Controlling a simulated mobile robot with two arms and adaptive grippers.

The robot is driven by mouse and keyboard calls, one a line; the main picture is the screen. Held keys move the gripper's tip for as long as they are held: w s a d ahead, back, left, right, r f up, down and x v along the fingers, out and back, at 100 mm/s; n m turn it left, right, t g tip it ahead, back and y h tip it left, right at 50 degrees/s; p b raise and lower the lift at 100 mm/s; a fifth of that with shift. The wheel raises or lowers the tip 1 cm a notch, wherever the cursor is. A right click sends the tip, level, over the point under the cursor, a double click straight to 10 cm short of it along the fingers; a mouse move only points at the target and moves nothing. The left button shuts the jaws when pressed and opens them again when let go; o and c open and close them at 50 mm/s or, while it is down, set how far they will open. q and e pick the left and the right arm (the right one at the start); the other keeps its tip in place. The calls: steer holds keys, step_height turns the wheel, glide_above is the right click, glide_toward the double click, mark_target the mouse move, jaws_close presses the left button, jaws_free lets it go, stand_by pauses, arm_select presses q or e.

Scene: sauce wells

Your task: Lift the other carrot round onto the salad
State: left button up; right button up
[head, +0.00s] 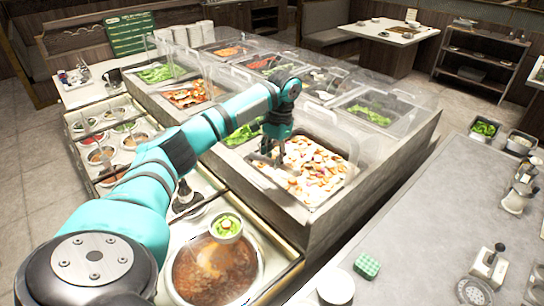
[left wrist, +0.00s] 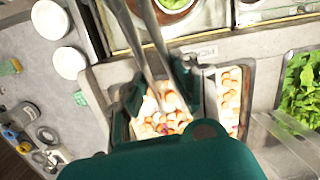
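My left gripper (head: 271,155) points down over a well (head: 348,178) of pale food with orange-red pieces. In the left wrist view its dark green fingers (left wrist: 157,90) stand apart, with food visible between them. Two grey rods (left wrist: 150,45) run into that area; I cannot tell what they belong to. Orange-brown rounds (left wrist: 228,90) show in the well; I cannot tell which is a carrot round. My right gripper is out of view.
Clear guards (head: 385,105) cover several wells. A large soup pot (head: 195,280) sits at the front. Small sauce bowls (head: 101,155) are at the left. White plates (head: 336,286) and a green block (head: 367,265) lie on the grey counter (head: 425,225), which has free room.

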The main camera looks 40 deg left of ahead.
arm_select(q)
steer(key=shift+f, duration=0.1)
stand_by(0.5)
steer(key=shift+f, duration=0.8)
steer(key=shift+f, duration=0.15)
steer(key=shift+f, duration=0.55)
steer(key=shift+c, duration=0.4)
jaws_close()
step_height(320, 180, up, 12)
stand_by(0.4)
stand_by(0.3)
